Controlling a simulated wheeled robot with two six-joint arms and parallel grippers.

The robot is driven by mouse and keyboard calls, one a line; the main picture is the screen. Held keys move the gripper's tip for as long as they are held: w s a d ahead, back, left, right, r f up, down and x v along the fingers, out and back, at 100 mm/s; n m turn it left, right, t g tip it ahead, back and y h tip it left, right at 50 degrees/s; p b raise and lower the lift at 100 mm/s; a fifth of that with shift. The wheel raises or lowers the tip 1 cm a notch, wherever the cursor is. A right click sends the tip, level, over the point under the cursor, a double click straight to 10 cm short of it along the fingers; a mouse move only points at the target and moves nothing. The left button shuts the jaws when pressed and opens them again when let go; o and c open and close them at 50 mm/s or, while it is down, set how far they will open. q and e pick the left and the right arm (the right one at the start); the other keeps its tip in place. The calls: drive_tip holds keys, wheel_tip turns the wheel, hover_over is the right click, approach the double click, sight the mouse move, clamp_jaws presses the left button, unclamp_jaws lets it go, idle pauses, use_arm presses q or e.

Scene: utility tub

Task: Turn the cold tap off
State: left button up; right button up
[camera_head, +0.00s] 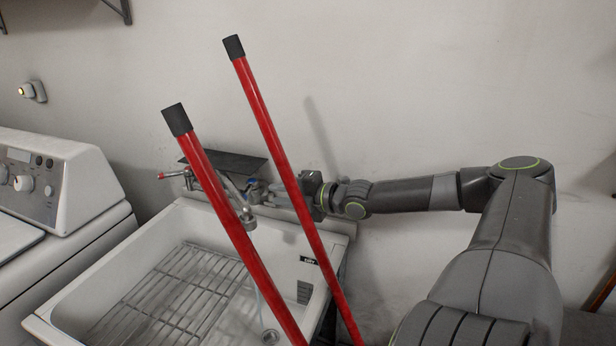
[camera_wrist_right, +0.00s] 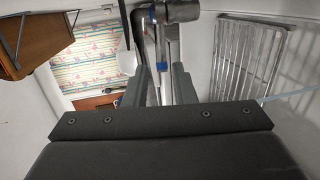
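The cold tap (camera_head: 252,184) has a blue mark and sits on the right of the metal faucet at the back of the white tub (camera_head: 180,203). Its blue-marked part also shows in the right wrist view (camera_wrist_right: 152,16). My right gripper (camera_head: 268,195) reaches in from the right at the cold tap, partly hidden by a red pole. In the wrist view its two fingers (camera_wrist_right: 160,78) stand apart, with metal tap parts between and beyond them; contact is unclear. A faint thin stream runs below the spout (camera_head: 247,217). My left gripper is not in view.
Two red poles with black caps, one nearer (camera_head: 215,185) and one farther (camera_head: 272,140), slant across the tub's front. The red-marked hot tap (camera_head: 163,176) is on the left. A wire rack (camera_head: 170,295) lies in the tub. A washing machine (camera_head: 60,190) stands left.

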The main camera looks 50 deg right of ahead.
drive_tip(key=p+v, duration=0.6)
drive_tip(key=v, duration=0.1)
drive_tip(key=shift+w+r, duration=0.1)
drive_tip(key=shift+c, duration=0.2)
